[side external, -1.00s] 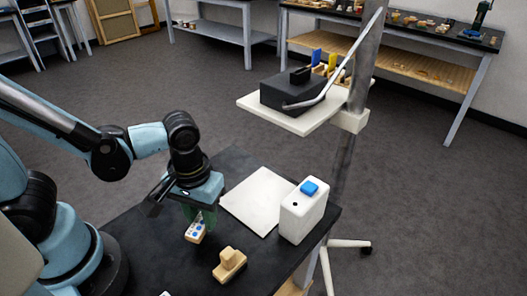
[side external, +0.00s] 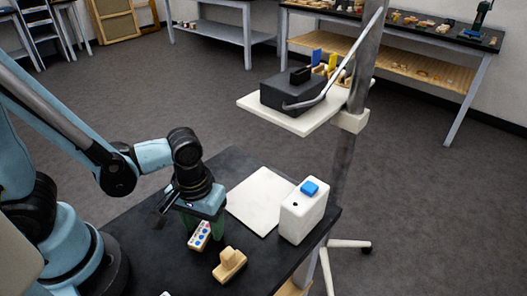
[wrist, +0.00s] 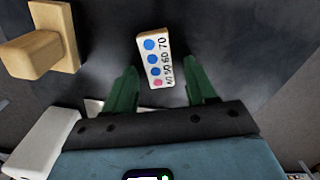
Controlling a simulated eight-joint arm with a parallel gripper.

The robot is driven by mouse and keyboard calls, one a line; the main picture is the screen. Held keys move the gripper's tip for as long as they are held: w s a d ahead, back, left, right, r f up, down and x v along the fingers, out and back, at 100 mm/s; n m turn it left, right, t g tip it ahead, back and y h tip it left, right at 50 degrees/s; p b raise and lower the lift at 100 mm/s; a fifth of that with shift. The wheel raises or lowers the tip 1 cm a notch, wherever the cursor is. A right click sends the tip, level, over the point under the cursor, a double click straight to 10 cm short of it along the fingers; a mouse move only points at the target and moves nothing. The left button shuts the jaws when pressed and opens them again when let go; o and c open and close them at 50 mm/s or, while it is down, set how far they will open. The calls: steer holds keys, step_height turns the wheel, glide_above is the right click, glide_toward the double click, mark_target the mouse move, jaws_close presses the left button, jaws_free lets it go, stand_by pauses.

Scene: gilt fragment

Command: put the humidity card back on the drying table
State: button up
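The humidity card (side external: 199,236) is a small pale card with blue dots and one pink dot. In the wrist view the card (wrist: 155,58) also shows printed numbers. It appears to lie on the dark tabletop (side external: 150,232). My gripper (side external: 205,230) is low over the card in the side view. In the wrist view my gripper (wrist: 161,68) is open, its green fingers on either side of the card's near part with a gap to each. Whether the whole card rests flat on the table is hard to tell.
A wooden block with a raised knob (side external: 230,265) stands close to the card. A white sheet (side external: 258,200) lies behind, beside a white box with a blue top button (side external: 303,211). A raised white shelf (side external: 292,118) holds a black box (side external: 290,92). The table's right edge is near the white box.

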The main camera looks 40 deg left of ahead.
mark_target(204, 229)
steer(key=shift+r, duration=0.1)
steer(key=shift+r, duration=6)
steer(key=w+a+r+m+t, duration=0.1)
steer(key=w+a+m+t, duration=0.3)
steer(key=w+a+t, duration=0.3)
steer(key=shift+a+r+m, duration=0.3)
steer(key=shift+a, duration=0.2)
